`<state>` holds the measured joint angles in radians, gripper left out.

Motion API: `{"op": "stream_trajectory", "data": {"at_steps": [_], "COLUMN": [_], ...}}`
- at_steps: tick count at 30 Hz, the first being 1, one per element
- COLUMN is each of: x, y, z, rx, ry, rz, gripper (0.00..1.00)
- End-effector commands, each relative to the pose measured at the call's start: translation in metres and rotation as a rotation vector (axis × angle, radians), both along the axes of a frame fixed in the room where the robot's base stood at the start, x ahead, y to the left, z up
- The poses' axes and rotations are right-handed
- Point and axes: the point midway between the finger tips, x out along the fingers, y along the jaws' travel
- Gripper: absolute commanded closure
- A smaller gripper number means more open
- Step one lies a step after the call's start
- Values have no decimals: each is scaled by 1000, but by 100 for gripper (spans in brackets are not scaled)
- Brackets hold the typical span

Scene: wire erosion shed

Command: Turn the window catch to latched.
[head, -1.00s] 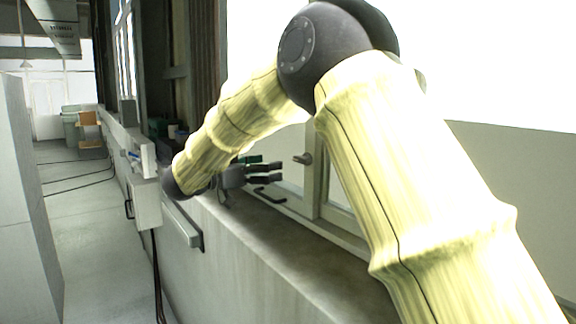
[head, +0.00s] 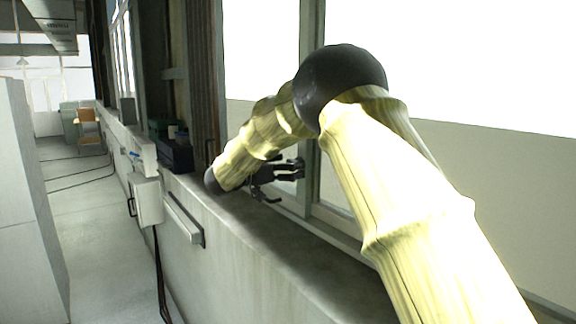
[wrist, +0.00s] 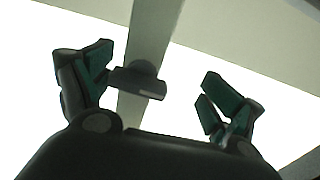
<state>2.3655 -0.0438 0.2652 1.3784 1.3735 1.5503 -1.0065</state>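The window catch (wrist: 137,83) is a short dark handle on the pale window frame bar, seen in the wrist view. It lies across the bar, between my fingers and closer to the left one. My gripper (wrist: 158,88) is open, its green-padded fingers spread apart, with nothing clamped. In the head view my gripper (head: 284,182) is beside the window frame above the sill, and the catch cannot be made out behind it. I cannot tell whether the left finger touches the catch.
The concrete sill (head: 270,245) runs along the window below my arm. A grey box (head: 147,199) with cables and a rail (head: 183,220) are on the wall below it. Dark items (head: 176,154) sit farther along the sill.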

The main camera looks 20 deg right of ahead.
Motion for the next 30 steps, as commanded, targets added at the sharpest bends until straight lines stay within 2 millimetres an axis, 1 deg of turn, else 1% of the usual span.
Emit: {"op": "stream_trajectory", "data": {"at_steps": [4,7,9,11,12,17,30], "x": [-9,-10,-7,-4,-2,2,1], "y": [1,1,1,1,1,1,1], "z": [7,8,6,4,3,0,-3], "rx": [2,2,1,2,1,2,4], "ry": [-8,-9,-7,-5,-4,0,1], "rz": [4,4,4,3,3,4,3], "gripper": [25,43,56,66,70,70,70]}}
